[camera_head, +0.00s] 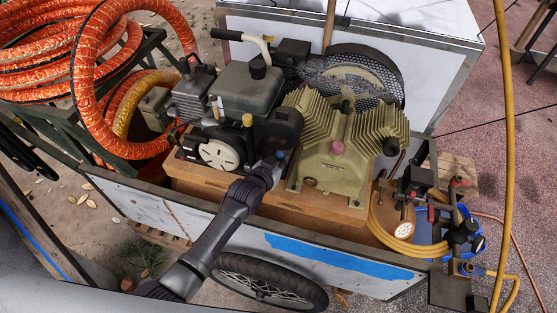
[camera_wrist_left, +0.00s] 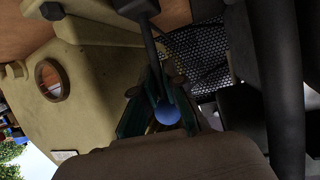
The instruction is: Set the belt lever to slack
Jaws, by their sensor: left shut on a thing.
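A lever with a blue ball knob (camera_head: 281,154) stands between the dark engine (camera_head: 248,95) and the olive-beige compressor (camera_head: 335,150); I take it for the belt lever. My left gripper (camera_head: 272,163) reaches in from the front left and is shut on this lever, close to the knob. In the left wrist view the blue knob (camera_wrist_left: 167,112) shows between the finger pads of the gripper (camera_wrist_left: 163,108), with the lever's dark rod running up behind it. The lever's base and any setting marks are hidden. My right gripper is not in view.
A mesh belt guard (camera_head: 375,80) stands behind the compressor. A black-gripped handle (camera_head: 240,37) rises behind the engine. Orange hoses (camera_head: 85,60) lie at left. A gauge (camera_head: 405,229) and valves sit at right. The cart's front wall (camera_head: 330,258) runs below the arm.

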